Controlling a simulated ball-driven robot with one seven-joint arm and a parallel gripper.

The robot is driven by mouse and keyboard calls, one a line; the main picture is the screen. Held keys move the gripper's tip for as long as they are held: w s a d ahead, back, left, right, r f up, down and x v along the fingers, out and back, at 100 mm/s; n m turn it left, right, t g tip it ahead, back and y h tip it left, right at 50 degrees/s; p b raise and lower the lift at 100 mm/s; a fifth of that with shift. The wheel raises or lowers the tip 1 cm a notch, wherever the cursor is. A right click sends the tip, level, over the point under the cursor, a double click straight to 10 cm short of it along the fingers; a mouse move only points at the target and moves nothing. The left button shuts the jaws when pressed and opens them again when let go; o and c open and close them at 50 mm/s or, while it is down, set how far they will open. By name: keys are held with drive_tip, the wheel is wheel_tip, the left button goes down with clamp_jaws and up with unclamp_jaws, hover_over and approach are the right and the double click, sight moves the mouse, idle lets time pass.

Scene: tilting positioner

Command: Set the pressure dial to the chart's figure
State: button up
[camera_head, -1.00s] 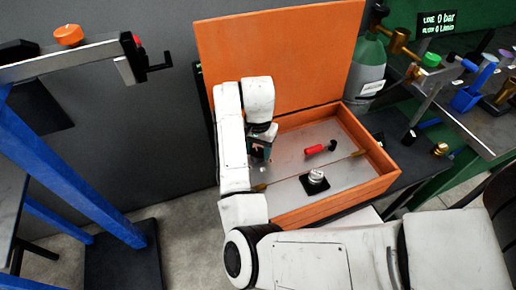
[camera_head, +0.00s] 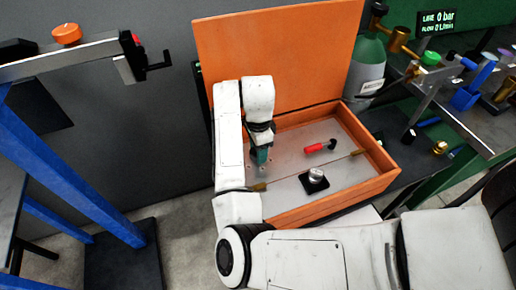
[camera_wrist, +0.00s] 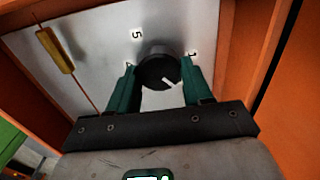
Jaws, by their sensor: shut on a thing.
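The dial (camera_wrist: 160,70) is a round black knob with a white pointer line on a grey metal panel (camera_wrist: 95,45). In the wrist view it sits between the green fingers of my gripper (camera_wrist: 160,84), which is shut on it. The pointer slants toward the lower right of the picture, near the right finger. A "5" shows above left of the knob and a "1" at its right; other marks are partly hidden. In the head view my gripper (camera_head: 261,158) points down inside the orange box and hides the dial. No readable chart is in view.
The orange box (camera_head: 290,217) has a raised lid (camera_head: 275,55), a red handle (camera_head: 316,148), a silver knob on a black square (camera_head: 315,178) and a thin rod. A display (camera_head: 438,22) reads LINE 0 bar. A blue frame (camera_head: 70,170) stands left.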

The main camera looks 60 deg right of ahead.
drive_tip(key=shift+m, duration=0.8)
drive_tip(key=o, duration=1)
drive_tip(key=shift+o, duration=0.2)
wheel_tip(320, 180, up, 11)
drive_tip(key=shift+f, duration=0.1)
idle(0.4)
